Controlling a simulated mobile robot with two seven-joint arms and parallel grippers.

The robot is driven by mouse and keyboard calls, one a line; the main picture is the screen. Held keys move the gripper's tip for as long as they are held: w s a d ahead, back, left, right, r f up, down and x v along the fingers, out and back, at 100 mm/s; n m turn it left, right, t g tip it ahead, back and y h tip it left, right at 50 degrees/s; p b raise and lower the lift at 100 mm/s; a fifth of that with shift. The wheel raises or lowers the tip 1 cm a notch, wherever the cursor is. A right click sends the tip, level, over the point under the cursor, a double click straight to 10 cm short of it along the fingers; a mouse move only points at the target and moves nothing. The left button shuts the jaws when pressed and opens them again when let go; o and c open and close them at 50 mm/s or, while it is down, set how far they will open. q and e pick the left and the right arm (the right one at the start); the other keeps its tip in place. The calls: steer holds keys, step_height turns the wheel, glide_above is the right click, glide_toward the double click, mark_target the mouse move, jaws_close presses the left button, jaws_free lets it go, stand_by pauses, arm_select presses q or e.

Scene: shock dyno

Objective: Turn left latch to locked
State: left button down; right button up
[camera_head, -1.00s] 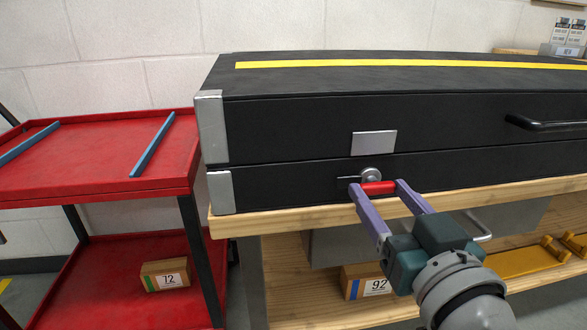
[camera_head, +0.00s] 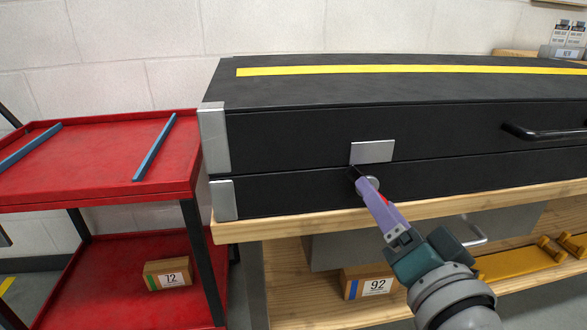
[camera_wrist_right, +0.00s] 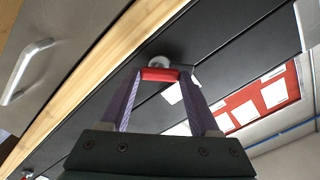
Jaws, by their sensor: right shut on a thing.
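The black case (camera_head: 290,135) lies closed on a wooden bench. Its left latch has a round silver pivot (camera_head: 374,184) on the case front, below a silver plate (camera_head: 372,151). A dark arm of the latch points up toward that plate, partly behind the fingers. My right gripper (camera_head: 362,180) is shut on the latch's red handle, which is mostly hidden by the purple fingers in the head view. In the right wrist view the red handle (camera_wrist_right: 160,75) sits between both fingertips, with the silver pivot (camera_wrist_right: 159,61) just beyond. My left gripper is not in view.
A red cart (camera_head: 95,165) with blue strips stands left of the bench. The wooden bench edge (camera_head: 290,228) runs just under the case. A black case handle (camera_head: 540,131) is at right. Boxes marked 72 (camera_head: 167,274) and 92 (camera_head: 366,282) sit on lower shelves.

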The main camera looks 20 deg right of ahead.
steer(key=m, duration=0.8)
steer(key=shift+m, duration=0.3)
steer(key=shift+m+b, duration=0.3)
steer(key=o, duration=1.4)
steer(key=shift+c, duration=0.2)
steer(key=shift+s, duration=0.1)
steer(key=v, duration=1)
steer(key=shift+d+p, duration=0.1)
steer(key=shift+p, duration=0.2)
